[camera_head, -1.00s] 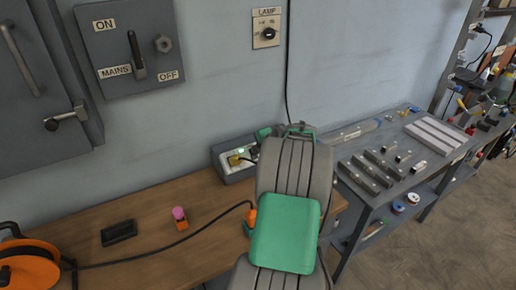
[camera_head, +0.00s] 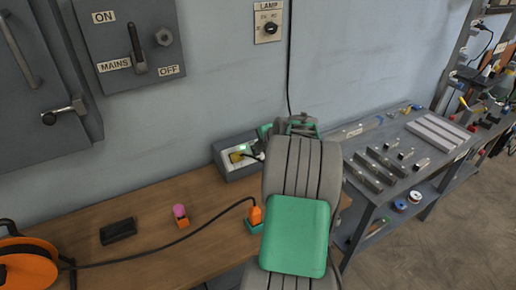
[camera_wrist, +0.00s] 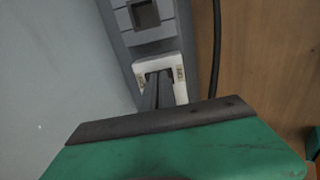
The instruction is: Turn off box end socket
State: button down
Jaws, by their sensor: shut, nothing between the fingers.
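The grey socket box (camera_head: 226,173) stands on the wooden bench against the wall. It has a green light and a yellow plug on its left part; my arm covers its right end. In the wrist view the grey box (camera_wrist: 118,22) shows a square recess and a white-framed end fitting (camera_wrist: 180,88) with small labels. My gripper (camera_wrist: 156,76) is shut and empty, its dark fingertips over the middle of this fitting. I cannot tell whether they touch it. The fingers hide the fitting's centre, so its switch position is unclear. In the head view the fingertips are hidden.
A dark cable (camera_wrist: 217,45) runs beside the box. An orange plug (camera_head: 255,214) on a cable from the orange reel (camera_head: 30,262) stands near my arm. A pink-topped orange item (camera_head: 180,214) and a black block (camera_head: 118,231) lie on the bench. The lamp switch (camera_head: 269,22) is above.

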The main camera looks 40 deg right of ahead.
jog(key=shift+s+a+f, duration=0.15)
jog(key=shift+s+f, duration=0.05)
jog(key=shift+f, duration=0.15)
jog(key=b+v, duration=0.1)
jog(key=v, duration=1.3)
jog(key=shift+r+b, duration=0.25)
jog(key=shift+b, duration=0.05)
jog(key=shift+w+f, duration=0.1)
